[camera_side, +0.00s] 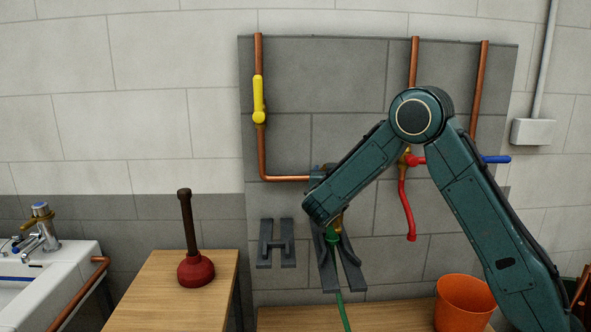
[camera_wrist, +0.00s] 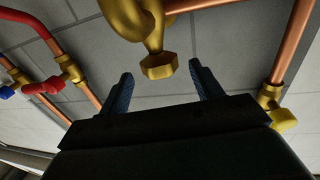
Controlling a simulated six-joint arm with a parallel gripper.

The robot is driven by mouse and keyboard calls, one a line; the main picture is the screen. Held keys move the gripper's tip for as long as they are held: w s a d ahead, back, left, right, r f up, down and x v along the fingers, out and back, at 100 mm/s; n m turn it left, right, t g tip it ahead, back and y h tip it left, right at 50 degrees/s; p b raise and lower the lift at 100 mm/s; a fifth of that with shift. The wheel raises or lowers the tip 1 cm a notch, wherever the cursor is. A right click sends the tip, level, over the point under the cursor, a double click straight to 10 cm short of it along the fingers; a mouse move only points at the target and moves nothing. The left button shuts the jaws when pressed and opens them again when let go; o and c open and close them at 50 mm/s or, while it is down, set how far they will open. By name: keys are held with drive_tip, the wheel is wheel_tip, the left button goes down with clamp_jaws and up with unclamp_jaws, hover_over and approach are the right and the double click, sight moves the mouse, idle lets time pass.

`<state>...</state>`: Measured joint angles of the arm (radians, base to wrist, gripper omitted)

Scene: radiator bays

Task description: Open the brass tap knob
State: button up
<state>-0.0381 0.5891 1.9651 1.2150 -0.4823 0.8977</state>
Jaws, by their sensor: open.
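The brass tap (camera_wrist: 140,15) is at the top middle of the wrist view, joined to a copper pipe. Its faceted brass knob (camera_wrist: 158,66) points toward my gripper (camera_wrist: 161,70). My gripper is open, with one dark finger on each side of the knob in this view. Gaps show between the knob and both fingers; I cannot tell how deep it sits between them. In the side view, my arm covers most of the tap, and only a bit of brass (camera_side: 338,222) shows above a green hose (camera_side: 340,300). The fingers are hard to make out there.
A yellow-handled valve (camera_side: 259,100) is on the left pipe. A red-handled valve (camera_side: 415,160) and a blue handle (camera_side: 496,159) are to the right. A grey bracket (camera_side: 265,243) is on the wall. A plunger (camera_side: 195,270) stands on a wooden top; an orange bucket (camera_side: 463,303) is lower right.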

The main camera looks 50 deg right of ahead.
drive_tip(key=shift+x, duration=2.95)
drive_tip(key=c, duration=1)
